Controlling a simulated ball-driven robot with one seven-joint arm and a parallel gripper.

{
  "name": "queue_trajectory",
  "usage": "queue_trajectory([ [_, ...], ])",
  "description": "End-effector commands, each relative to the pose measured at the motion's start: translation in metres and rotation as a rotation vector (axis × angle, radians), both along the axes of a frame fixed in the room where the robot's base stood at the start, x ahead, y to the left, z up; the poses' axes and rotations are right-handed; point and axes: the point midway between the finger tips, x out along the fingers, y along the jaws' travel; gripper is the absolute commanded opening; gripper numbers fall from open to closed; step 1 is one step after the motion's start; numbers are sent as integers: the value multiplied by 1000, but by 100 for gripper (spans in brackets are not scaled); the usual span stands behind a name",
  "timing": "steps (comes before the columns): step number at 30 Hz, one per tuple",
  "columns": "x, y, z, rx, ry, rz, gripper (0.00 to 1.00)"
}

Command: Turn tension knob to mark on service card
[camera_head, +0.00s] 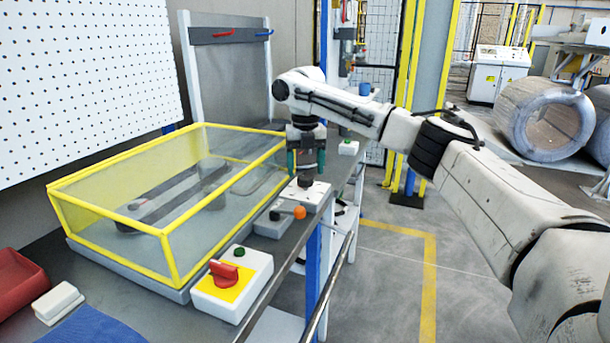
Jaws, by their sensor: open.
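My gripper (306,174) points straight down, with its two green-sided fingers apart. It is over a white box (322,197) on the bench beside the yellow-framed guard. A dark knob-like part (306,182) stands on this box, directly below and between the fingers; I take it for the tension knob. I cannot tell whether the fingertips reach down around it or touch it. Its pointer and any mark are too small or hidden to read. I cannot make out a service card.
A lever with an orange ball (299,212) stands close in front of the knob. A white box with a red rotary switch (226,270) is nearer. The yellow-framed guard (165,235) lies left; the bench edge drops off right. A red tray (18,290) sits front left.

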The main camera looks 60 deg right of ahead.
Motion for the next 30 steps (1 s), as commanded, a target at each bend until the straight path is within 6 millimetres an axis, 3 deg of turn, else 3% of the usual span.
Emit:
queue_trajectory([
  [6, 0, 0, -21, -1, 2, 1, 71],
  [17, 0, 0, -25, -1, -1, 1, 70],
  [30, 0, 0, -24, -1, -1, 1, 28],
])
